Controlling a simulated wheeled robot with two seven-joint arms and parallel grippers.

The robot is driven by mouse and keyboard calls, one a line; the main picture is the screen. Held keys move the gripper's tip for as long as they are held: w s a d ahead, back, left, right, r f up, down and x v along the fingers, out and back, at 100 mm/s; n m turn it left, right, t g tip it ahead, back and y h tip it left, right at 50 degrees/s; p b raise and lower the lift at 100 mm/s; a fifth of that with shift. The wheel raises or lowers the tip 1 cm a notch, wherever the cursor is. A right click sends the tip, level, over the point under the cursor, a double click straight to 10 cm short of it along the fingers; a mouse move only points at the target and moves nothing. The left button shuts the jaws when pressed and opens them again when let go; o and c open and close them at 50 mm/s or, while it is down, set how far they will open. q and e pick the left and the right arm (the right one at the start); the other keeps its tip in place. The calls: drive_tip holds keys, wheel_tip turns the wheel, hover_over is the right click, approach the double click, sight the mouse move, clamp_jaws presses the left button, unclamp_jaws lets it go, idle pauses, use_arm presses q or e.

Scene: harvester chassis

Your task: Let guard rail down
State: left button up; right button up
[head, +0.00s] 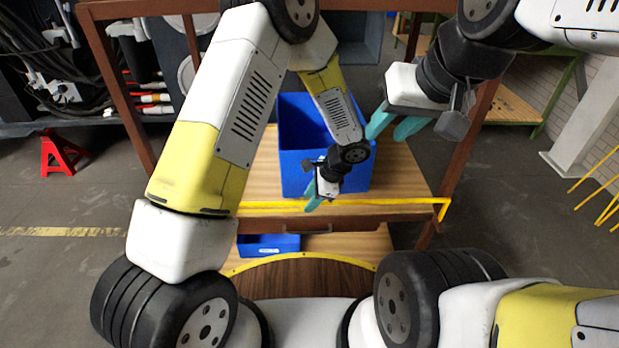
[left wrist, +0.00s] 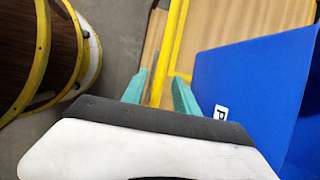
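The yellow guard rail (head: 405,202) runs along the front edge of a wooden shelf (head: 400,180), with a bent yellow end at the right. My left gripper (head: 315,200) is at the rail, in front of the blue bin. In the left wrist view, its teal fingers (left wrist: 160,92) are apart, with a yellow bar of the rail (left wrist: 157,88) between them. Whether either finger touches the bar cannot be told. My right gripper (head: 392,125) is raised above the right part of the shelf, with its teal fingers apart and nothing between them.
A large blue bin (head: 300,150) stands on the shelf just behind the rail; it fills the right of the left wrist view (left wrist: 245,90). A smaller blue bin (head: 268,245) sits on the lower level. Brown posts (head: 125,100) frame the rack. A red jack stand (head: 62,153) is at left.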

use_arm(q)
clamp_jaws()
idle(1.3)
